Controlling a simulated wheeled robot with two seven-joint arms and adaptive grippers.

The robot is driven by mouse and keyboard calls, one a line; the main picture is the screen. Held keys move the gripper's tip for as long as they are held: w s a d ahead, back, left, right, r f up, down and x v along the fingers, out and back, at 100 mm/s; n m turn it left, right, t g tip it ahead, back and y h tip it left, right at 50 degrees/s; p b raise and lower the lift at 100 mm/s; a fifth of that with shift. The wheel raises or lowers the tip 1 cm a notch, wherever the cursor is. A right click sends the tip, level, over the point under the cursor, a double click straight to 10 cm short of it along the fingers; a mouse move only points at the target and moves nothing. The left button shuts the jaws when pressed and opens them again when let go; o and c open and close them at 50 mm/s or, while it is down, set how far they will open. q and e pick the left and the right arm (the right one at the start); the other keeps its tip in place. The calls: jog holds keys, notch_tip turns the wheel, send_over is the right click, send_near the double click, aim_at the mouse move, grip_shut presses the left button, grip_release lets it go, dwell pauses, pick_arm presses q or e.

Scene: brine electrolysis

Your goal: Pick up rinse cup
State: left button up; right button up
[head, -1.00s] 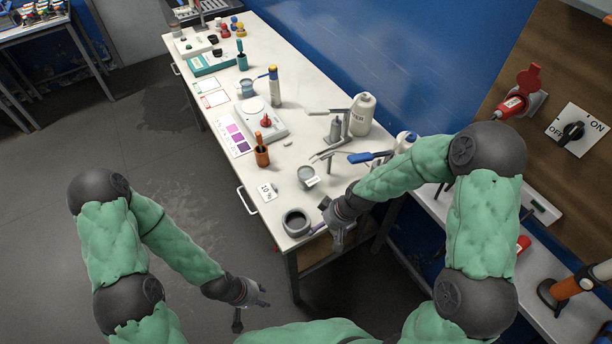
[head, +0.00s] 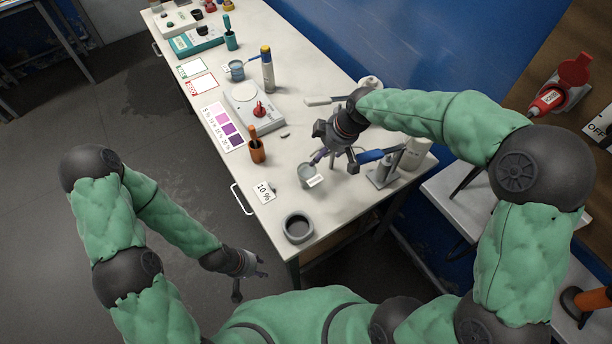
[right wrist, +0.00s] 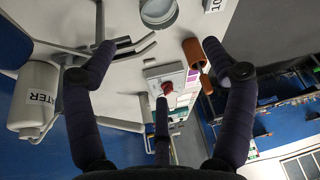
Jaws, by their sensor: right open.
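Two cup-like vessels stand near the table's front end, and I cannot tell for certain which is the rinse cup. One is a small grey, clear-walled cup (head: 308,176) with a white tag. It also shows at the top of the right wrist view (right wrist: 158,12), partly cut off. The other is a wide dark grey cup (head: 298,228) at the front corner. My right gripper (head: 335,160) is open and empty above the table, just beyond the small cup; its spread fingers show in the right wrist view (right wrist: 160,62). My left gripper (head: 251,282) hangs open and empty off the table.
A "10 %" card (head: 264,192) and an orange holder (head: 256,150) stand left of the small cup. A blue-handled clamp stand (head: 376,156) and a white wash bottle (head: 416,152) are close to the right gripper.

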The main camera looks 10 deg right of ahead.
jog(key=f+b, duration=0.4)
jog(key=f, duration=0.1)
jog(key=shift+w, duration=0.2)
jog(key=b, duration=0.2)
send_near(307, 172)
jog(key=s, duration=0.1)
jog(key=a+f, duration=0.2)
jog(key=a+f+b, duration=0.1)
jog(key=f, duration=0.1)
jog(key=shift+w+f, duration=0.1)
jog(key=shift+w, duration=0.2)
jog(key=shift+w+f, duration=0.15)
jog(key=shift+f, duration=0.2)
jog(key=shift+r, duration=0.1)
jog(key=c, duration=1.4)
jog(key=shift+r, duration=0.1)
